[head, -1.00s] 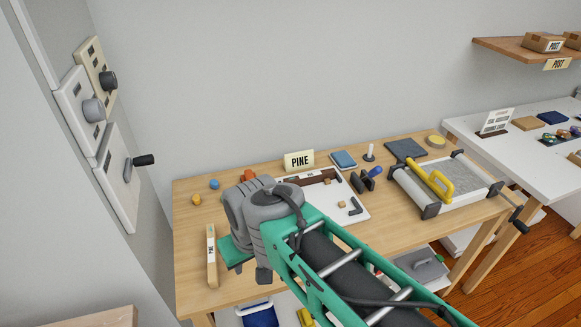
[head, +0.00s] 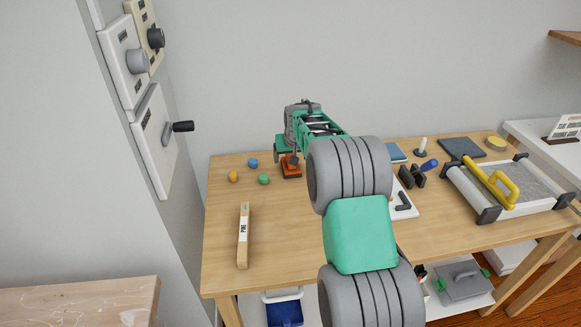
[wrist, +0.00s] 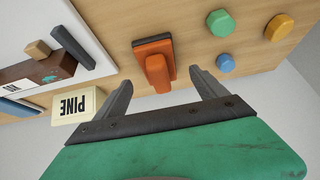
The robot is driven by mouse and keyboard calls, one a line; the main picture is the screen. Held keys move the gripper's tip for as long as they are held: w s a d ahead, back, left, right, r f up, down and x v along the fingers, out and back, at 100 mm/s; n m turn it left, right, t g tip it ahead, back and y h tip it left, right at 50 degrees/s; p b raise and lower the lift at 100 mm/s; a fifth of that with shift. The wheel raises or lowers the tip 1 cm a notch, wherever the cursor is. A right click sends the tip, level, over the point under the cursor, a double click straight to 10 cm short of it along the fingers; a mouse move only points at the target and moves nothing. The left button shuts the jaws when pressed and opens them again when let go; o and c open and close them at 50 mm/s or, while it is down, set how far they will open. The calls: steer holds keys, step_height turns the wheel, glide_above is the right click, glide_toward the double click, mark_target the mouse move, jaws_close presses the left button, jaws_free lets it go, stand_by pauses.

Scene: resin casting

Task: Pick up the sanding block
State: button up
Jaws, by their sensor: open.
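The sanding block, an orange block with a raised grip and a dark base (head: 291,171), sits near the back of the wooden table, just by my gripper (head: 287,155). In the wrist view the block (wrist: 153,62) lies ahead of my gripper (wrist: 160,80), roughly between the lines of the two fingers. The fingers are apart and nothing is held. In the head view my arm and gripper hide part of the block's surroundings.
Green (wrist: 220,22), blue (wrist: 225,63) and yellow (wrist: 279,27) pieces lie beside the block. A PINE sign (wrist: 78,105) and a white tray (wrist: 100,45) with pieces are on its other side. A PINE-labelled wooden bar (head: 243,238) lies near the table's front left.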

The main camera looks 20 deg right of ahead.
steer(key=x, duration=0.4)
steer(key=shift+w+f, duration=0.2)
steer(key=shift+f, duration=0.15)
steer(key=c, duration=1.5)
